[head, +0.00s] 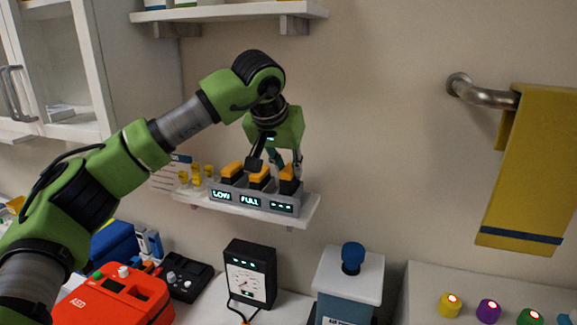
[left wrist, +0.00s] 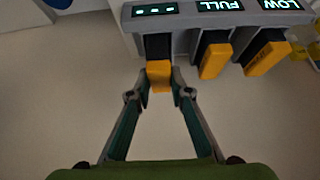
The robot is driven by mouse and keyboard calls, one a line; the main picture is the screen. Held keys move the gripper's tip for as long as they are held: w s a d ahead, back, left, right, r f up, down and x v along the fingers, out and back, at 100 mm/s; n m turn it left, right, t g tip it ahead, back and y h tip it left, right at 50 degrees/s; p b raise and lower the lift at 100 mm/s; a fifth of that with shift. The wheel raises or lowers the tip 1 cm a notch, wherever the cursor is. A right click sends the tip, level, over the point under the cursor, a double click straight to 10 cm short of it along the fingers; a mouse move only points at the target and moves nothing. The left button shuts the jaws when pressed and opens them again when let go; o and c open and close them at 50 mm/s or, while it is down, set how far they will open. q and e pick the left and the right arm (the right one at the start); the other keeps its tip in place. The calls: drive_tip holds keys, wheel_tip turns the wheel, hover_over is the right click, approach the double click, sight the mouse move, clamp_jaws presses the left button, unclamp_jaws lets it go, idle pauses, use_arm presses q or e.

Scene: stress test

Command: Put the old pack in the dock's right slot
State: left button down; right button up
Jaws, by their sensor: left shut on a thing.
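The grey dock (head: 250,201) sits on a small white wall shelf, with displays reading LOW, FULL and dashes from left to right. It shows upside down in the left wrist view (left wrist: 225,22). My left gripper (left wrist: 159,84) is shut on a pack with an orange top (left wrist: 158,72) and dark body at the dash-marked right slot. In the head view that pack (head: 288,186) stands in line with the others; how deeply it is seated is hidden. Two more orange-topped packs stand in the left slot (head: 231,171) and middle slot (head: 259,180). My right gripper is out of view.
Small yellow items (head: 196,175) stand left of the dock. Below are a red AED case (head: 115,298), a black meter (head: 251,273) and a blue-knobbed container (head: 348,285). A yellow towel (head: 530,165) hangs at right; the wall between is clear.

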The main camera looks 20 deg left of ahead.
use_arm(q)
drive_tip(key=shift+f+b, duration=0.4)
drive_tip(key=shift+f, duration=0.4)
drive_tip(key=c, duration=1.8)
unclamp_jaws()
drive_tip(key=shift+o, duration=0.2)
drive_tip(key=v, duration=1.2)
